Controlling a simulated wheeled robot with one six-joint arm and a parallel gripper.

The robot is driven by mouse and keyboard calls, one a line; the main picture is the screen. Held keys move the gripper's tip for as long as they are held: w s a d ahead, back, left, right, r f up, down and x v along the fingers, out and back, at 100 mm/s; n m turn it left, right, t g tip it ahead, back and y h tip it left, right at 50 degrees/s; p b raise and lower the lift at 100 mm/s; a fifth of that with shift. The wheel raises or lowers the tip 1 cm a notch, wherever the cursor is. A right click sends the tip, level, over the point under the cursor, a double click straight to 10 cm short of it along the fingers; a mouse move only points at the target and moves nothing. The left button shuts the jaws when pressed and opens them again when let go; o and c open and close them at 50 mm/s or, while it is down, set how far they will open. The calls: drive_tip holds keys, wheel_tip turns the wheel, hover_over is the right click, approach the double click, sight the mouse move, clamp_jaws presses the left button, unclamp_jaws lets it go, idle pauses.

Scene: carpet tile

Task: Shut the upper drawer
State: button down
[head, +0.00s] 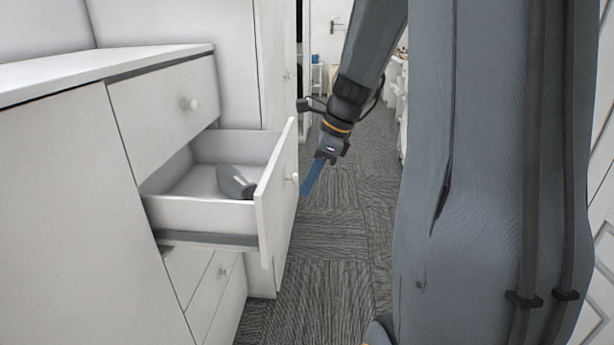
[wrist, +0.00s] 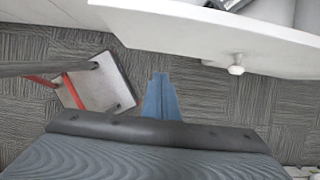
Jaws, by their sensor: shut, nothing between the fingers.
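A white drawer (head: 205,216) stands pulled out from the white cabinet, below a closed drawer (head: 168,103) with a round knob. A grey object (head: 234,182) lies inside the open drawer. The drawer's front panel (head: 279,196) has a round white knob (head: 291,178). My gripper (head: 308,190), with blue fingers, is shut and empty just right of this front panel, near the knob. In the wrist view the blue fingers (wrist: 160,97) are together, and the drawer front (wrist: 215,35) with its knob (wrist: 236,66) is above and to the right.
More drawers (head: 205,290) sit shut below the open one. A tall white cabinet (head: 228,60) stands behind. Carpet floor (head: 335,230) is clear right of the drawer. A doorway with shelves lies at the back.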

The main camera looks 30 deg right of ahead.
drive_tip(key=w+a+f+p, duration=0.2)
drive_tip(key=w+a+f, duration=0.1)
drive_tip(key=a+f, duration=0.2)
drive_tip(key=shift+w+a+f, duration=0.15)
drive_tip(key=shift+w+f, duration=0.05)
drive_tip(key=shift+f, duration=0.15)
drive_tip(key=shift+w, duration=0.1)
